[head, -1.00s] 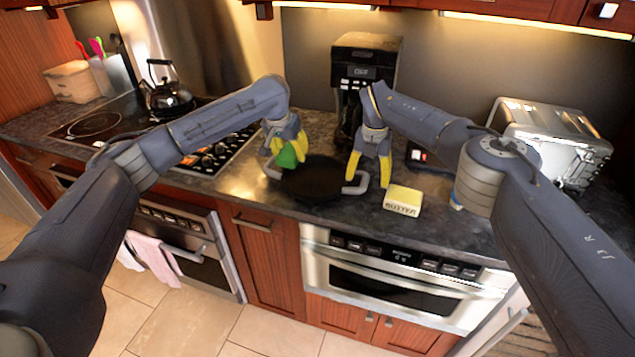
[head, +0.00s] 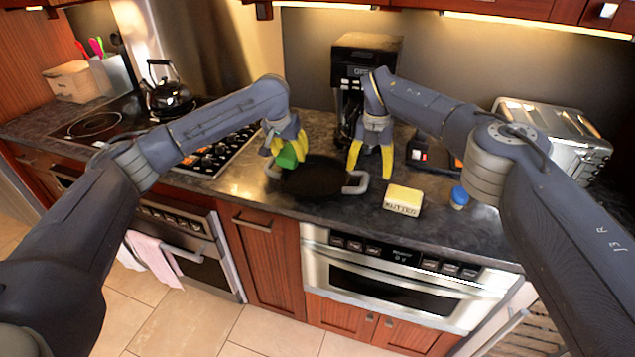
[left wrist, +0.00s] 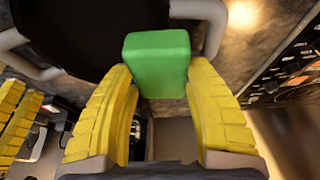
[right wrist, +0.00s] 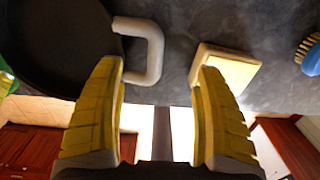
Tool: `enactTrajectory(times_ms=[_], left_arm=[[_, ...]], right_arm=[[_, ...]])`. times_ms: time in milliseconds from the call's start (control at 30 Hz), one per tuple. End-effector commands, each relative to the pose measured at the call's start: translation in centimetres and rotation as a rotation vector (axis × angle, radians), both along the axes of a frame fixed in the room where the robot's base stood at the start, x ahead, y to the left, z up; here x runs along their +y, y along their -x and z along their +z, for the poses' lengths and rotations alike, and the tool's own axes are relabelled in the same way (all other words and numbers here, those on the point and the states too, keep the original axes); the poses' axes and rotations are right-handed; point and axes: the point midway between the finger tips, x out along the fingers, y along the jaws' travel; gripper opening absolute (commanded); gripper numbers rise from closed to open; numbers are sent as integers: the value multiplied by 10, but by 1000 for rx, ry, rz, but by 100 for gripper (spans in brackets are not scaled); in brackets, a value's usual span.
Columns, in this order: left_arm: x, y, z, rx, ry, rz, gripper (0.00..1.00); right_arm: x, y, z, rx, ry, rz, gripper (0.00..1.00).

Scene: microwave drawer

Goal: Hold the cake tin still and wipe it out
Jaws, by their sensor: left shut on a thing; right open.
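The cake tin (head: 318,178) is a dark round pan with two pale side handles on the counter. Its right handle (right wrist: 155,50) shows in the right wrist view. My left gripper (head: 284,150) is shut on a green sponge-like block (left wrist: 158,62) over the tin's left side, near the left handle (left wrist: 212,22). Whether the block touches the tin is unclear. My right gripper (head: 371,165) is open and empty, with its fingers spread above and behind the right handle. In the right wrist view the handle lies ahead of the left finger, apart from it.
A coffee maker (head: 364,75) stands behind, a toaster (head: 555,135) at right, the stove and kettle (head: 167,92) at left. Bare counter lies before the butter.

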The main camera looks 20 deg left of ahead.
Motion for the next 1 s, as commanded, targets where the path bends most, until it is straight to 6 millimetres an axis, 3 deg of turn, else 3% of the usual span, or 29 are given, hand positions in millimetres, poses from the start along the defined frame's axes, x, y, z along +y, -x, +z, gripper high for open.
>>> enactTrajectory(times_ms=[800, 1000], left_arm=[[0, 0, 0, 0, 0, 0, 5], [0, 0, 0, 0, 0, 0, 5]], right_arm=[[0, 0, 15, 0, 0, 0, 71], [0, 0, 15, 0, 0, 0, 96]])
